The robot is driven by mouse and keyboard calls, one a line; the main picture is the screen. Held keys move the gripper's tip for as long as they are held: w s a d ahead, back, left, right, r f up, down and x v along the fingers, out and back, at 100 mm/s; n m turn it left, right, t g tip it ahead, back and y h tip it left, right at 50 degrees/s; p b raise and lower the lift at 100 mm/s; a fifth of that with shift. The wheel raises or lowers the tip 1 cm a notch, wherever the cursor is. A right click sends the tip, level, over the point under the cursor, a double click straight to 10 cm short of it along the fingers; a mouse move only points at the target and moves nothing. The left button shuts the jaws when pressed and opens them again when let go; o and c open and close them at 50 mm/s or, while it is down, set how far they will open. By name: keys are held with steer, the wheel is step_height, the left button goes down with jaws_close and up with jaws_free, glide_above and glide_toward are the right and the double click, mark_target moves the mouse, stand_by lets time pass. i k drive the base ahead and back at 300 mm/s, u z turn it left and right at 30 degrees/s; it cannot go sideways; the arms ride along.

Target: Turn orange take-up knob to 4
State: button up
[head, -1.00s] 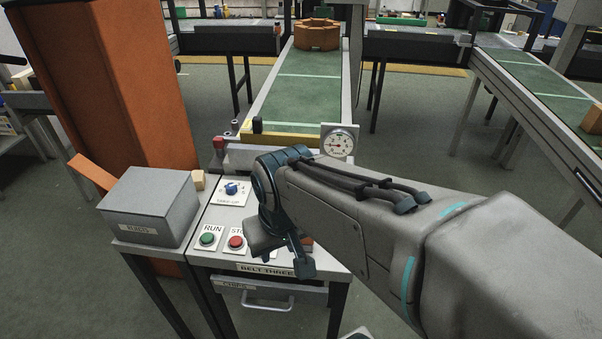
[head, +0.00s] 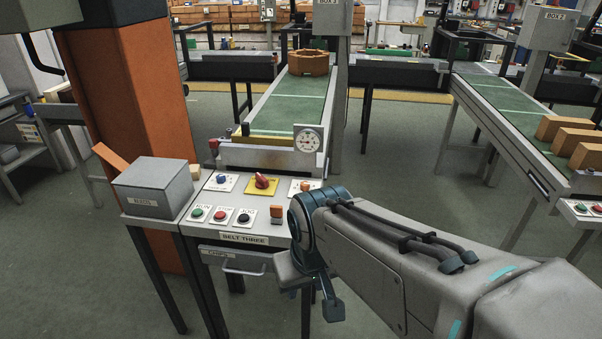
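An orange knob (head: 305,186) sits on a white plate at the right of the belt three panel (head: 262,225). Its pointer setting and lettering are too small to read. A blue knob (head: 222,179) is at the panel's left and a red knob on a yellow plate (head: 262,182) in the middle. The end of my arm, with my gripper (head: 318,292), hangs at the panel's right front corner, nearer to me than the orange knob and apart from it. My arm's wrist partly covers the panel's right edge. Whether the fingers are apart cannot be seen.
A round gauge (head: 308,141) stands behind. A grey box (head: 153,187) and an orange column (head: 128,110) are left.

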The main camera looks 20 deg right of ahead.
mark_target(305, 186)
steer(key=z, duration=0.3)
steer(key=i, duration=1.1)
steer(key=u, duration=0.1)
